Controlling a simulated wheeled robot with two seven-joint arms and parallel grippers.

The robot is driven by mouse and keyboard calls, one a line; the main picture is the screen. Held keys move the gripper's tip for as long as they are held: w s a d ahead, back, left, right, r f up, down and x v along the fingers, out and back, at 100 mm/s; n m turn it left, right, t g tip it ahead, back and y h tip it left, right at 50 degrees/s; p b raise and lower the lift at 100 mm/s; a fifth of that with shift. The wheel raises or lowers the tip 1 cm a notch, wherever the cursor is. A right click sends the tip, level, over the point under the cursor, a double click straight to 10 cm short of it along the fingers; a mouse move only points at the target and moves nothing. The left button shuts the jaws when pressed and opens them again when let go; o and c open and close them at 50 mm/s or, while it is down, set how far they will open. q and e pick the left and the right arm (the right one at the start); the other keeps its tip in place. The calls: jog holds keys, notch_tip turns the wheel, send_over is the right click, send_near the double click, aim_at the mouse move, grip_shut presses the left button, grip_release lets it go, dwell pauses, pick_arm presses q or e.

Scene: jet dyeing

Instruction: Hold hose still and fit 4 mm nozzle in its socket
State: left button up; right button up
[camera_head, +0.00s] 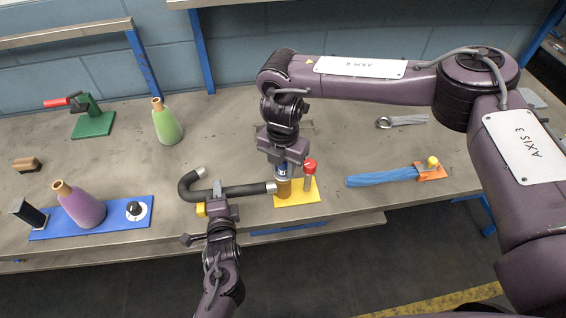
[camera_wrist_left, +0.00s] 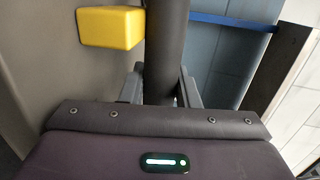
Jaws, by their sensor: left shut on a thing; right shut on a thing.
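The dark hose (camera_head: 240,190) has a hooked bend at its left and a pale end cap (camera_head: 271,188) at its right. My left gripper (camera_head: 219,196) is shut around its straight part; in the left wrist view the hose (camera_wrist_left: 166,50) runs between the fingers. My right gripper (camera_head: 283,161) points down, shut on a small blue and silver piece (camera_head: 282,171), which looks like the nozzle. This piece is directly above a brass-coloured cylinder (camera_head: 283,189) on a yellow plate (camera_head: 299,196), beside the hose end. Whether piece and cylinder touch, and the socket opening, I cannot tell.
A red-topped post (camera_head: 309,171) stands close right of my right gripper. A yellow block (camera_wrist_left: 110,27) is beside the hose.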

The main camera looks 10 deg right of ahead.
jog(key=shift+f, duration=0.55)
jog(key=o, duration=1)
jog(key=shift+o, duration=0.2)
jog(key=shift+r, duration=0.1)
notch_tip(320, 180, up, 12)
jog(key=shift+f, duration=0.1)
jog(key=shift+c, duration=0.2)
